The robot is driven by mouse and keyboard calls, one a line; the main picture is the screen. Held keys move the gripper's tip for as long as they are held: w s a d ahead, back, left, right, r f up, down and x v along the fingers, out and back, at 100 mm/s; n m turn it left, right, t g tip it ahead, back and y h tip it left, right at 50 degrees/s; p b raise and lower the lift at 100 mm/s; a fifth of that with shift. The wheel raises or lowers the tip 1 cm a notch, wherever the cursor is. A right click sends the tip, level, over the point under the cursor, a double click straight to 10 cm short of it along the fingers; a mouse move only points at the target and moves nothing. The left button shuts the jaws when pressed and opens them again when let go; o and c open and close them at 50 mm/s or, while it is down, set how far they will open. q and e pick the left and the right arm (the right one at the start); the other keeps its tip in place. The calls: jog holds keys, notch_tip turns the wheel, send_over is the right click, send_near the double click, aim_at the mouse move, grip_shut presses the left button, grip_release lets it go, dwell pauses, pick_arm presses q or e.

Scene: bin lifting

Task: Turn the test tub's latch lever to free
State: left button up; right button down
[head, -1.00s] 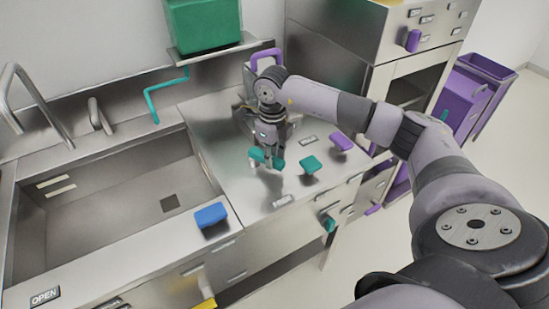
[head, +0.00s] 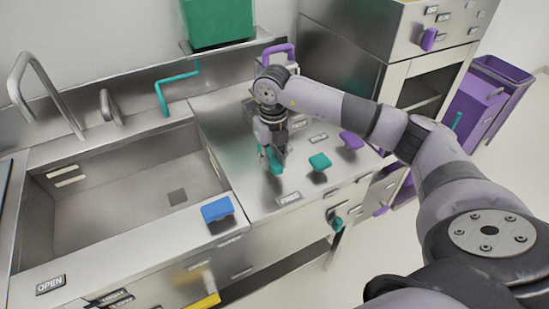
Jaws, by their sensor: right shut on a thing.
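My right gripper (head: 272,165) reaches down over the steel counter from the right side. It is shut on a teal lever handle (head: 276,160), with teal showing between and below its fingers. The handle points toward the front of the counter, roughly toward a label that appears to read FREE (head: 288,198). The lever's pivot is hidden behind the gripper and wrist. Another label, apparently TEST (head: 298,125), lies behind the gripper. My left gripper is out of view.
A second teal handle (head: 320,161) stands close to the right of the gripper, with a purple handle (head: 351,140) beyond. A blue handle (head: 217,209) sits at the sink's (head: 130,190) front right corner. A green bin (head: 217,20) stands on a shelf behind.

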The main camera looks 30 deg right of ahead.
aim_at(273, 160)
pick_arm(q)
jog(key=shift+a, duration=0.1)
pick_arm(e)
jog(key=shift+w+r, duration=0.1)
jog(key=c, duration=1.4)
grip_release()
notch_tip(273, 160, up, 12)
